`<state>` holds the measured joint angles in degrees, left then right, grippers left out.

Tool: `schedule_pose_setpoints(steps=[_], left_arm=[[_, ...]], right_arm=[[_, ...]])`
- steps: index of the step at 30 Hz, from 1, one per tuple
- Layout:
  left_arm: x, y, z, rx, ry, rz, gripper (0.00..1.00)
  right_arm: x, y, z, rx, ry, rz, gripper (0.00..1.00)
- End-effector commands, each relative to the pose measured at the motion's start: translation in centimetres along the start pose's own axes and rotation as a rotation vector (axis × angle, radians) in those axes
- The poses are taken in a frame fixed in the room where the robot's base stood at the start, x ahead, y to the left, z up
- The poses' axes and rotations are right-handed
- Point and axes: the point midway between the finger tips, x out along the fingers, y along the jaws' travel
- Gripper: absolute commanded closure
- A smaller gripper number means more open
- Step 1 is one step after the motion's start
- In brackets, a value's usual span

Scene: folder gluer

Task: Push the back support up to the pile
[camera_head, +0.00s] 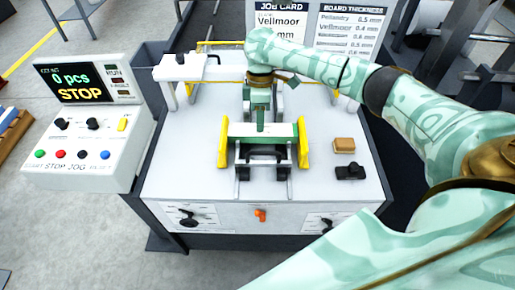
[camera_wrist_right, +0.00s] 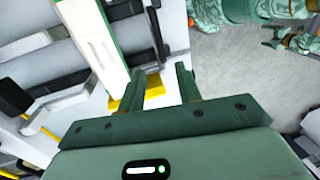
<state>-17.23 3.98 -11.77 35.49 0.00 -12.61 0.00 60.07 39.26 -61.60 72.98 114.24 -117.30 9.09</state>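My left gripper is in neither view.
The control box (camera_head: 85,135) reading STOP stands left of the table. A tan block (camera_head: 344,145) and a black item (camera_head: 350,171) lie on the table's right side. A white bracket (camera_head: 182,70) stands at the back left. The table's front left (camera_head: 185,170) is clear.

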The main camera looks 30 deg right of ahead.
Motion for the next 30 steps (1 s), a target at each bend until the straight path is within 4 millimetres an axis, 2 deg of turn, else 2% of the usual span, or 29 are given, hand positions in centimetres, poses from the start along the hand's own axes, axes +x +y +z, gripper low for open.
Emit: schedule_pose_setpoints(steps=[1, 6, 12, 18, 25, 26, 29, 30], left_arm=[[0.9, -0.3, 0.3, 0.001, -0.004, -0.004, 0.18], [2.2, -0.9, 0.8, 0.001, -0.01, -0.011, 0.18], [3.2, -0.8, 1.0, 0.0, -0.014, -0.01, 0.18], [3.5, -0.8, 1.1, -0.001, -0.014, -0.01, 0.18], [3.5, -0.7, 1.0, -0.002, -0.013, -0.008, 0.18], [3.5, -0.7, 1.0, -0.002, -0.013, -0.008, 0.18], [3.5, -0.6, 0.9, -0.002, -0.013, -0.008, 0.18], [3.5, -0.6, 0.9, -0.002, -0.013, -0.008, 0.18]], right_arm=[[2.0, 0.0, 0.0, 0.0, -0.002, -0.004, 0.66], [6.2, 0.0, 0.0, 0.0, -0.001, -0.004, 0.66], [9.4, 0.0, 0.0, 0.002, 0.0, -0.001, 0.66], [10.6, 0.0, 0.0, 0.002, 0.001, 0.001, 0.66], [10.6, 0.0, 0.0, 0.002, 0.001, 0.001, 0.66], [10.6, 0.0, 0.0, 0.002, 0.001, 0.001, 0.69], [10.6, 0.0, 0.0, 0.002, 0.001, 0.001, 0.97], [10.6, 0.0, 0.0, 0.002, 0.001, 0.001, 1.0]])
